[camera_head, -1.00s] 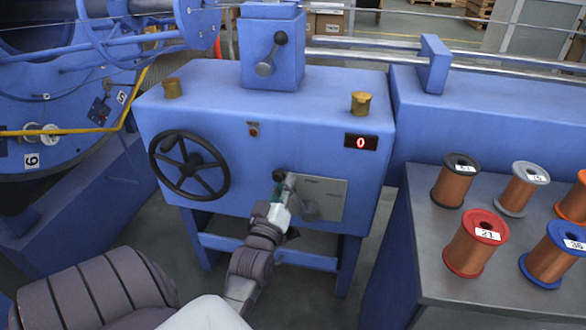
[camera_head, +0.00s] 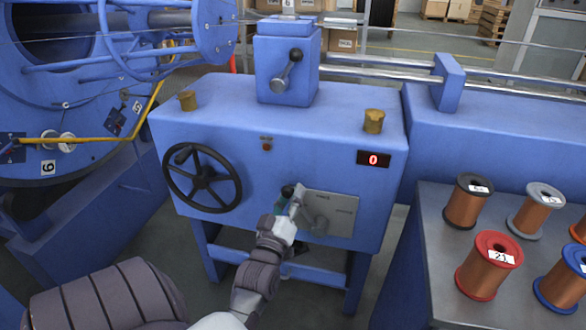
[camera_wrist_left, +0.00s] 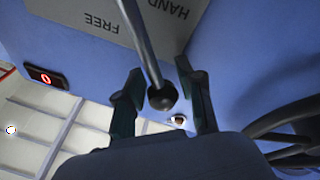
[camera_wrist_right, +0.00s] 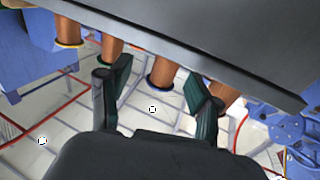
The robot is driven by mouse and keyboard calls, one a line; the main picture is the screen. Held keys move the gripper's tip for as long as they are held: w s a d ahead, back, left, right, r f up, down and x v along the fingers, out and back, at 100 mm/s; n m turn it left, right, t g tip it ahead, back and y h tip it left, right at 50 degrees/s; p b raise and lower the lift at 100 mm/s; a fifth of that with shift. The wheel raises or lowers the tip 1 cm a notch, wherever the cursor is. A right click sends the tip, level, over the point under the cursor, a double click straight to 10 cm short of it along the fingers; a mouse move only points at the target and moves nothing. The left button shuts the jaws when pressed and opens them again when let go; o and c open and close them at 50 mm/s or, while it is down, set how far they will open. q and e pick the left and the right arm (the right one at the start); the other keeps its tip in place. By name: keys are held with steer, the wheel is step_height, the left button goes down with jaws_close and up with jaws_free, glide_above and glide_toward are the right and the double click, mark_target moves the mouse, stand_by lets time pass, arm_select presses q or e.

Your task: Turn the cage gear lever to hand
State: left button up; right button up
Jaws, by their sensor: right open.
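The cage gear lever is a metal rod with a black ball knob (camera_head: 288,190), on a grey plate (camera_head: 342,213) on the blue machine's front. In the left wrist view the plate reads FREE and HAND, upside down. My left gripper (camera_wrist_left: 158,70) is open around the knob (camera_wrist_left: 163,98), one finger on each side, with narrow gaps showing. In the head view the left gripper (camera_head: 292,212) covers part of the lever. My right gripper (camera_wrist_right: 158,85) is open and empty in its wrist view, near the dark edge of a surface with copper spools (camera_wrist_right: 162,68).
A black handwheel (camera_head: 203,178) is left of the lever. A red display (camera_head: 374,159) reads 0. Another lever (camera_head: 288,70) is on top of the machine. A grey table (camera_head: 430,215) with several wire spools stands at the right.

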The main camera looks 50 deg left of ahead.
mark_target(297, 149)
arm_select(q)
steer(key=shift+f, duration=0.15)
step_height(297, 149, up, 10)
steer(key=shift+r, duration=0.1)
stand_by(0.4)
stand_by(0.5)
